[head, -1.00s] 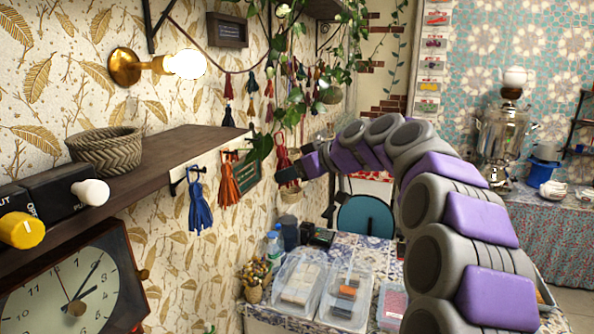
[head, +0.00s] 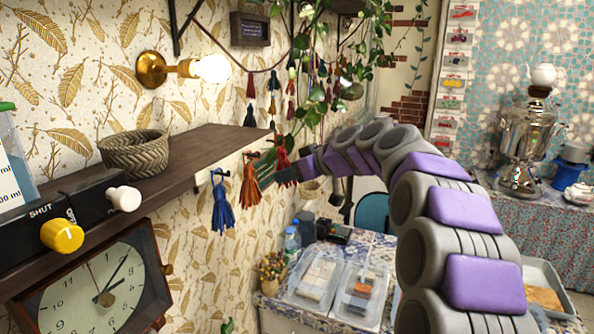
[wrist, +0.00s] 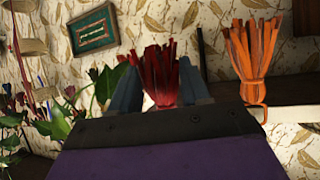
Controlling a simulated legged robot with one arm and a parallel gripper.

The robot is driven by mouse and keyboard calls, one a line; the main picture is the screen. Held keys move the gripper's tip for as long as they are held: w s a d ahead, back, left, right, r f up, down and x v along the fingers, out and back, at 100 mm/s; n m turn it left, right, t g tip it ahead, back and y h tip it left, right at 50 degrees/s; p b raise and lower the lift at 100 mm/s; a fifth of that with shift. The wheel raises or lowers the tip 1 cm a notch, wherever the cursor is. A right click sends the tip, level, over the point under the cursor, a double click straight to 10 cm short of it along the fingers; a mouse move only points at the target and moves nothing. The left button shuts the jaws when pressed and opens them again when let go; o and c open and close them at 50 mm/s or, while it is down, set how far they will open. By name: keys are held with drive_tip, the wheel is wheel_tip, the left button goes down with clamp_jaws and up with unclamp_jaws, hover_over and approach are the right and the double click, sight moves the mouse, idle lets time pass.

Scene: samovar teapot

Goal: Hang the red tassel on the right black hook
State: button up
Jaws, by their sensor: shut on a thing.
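The red tassel (head: 282,159) is held upright at the end of my arm, close to the wall just right of the orange tassel (head: 250,186). In the wrist view the red tassel (wrist: 160,75) shows between the two dark fingers, with the orange tassel (wrist: 250,50) to the right. A blue tassel (head: 222,208) hangs on a black hook (head: 218,172) further left. The right black hook is not clearly visible by the red tassel, so I cannot tell whether the loop is around it.
A brown wall shelf (head: 190,150) carries a woven basket (head: 135,153) and runs close to the hanging tassels. Trailing green leaves (head: 312,100) hang above my gripper. A framed green plaque (wrist: 92,30) is on the wall. A table with clear boxes (head: 362,290) stands below.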

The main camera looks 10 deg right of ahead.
drive_tip(key=shift+w+a, duration=0.15)
drive_tip(key=shift+a, duration=0.1)
drive_tip(key=shift+w+a+f+b, duration=0.4)
drive_tip(key=shift+a+f+b, duration=0.15)
drive_tip(key=shift+b, duration=0.25)
drive_tip(key=o, duration=1.1)
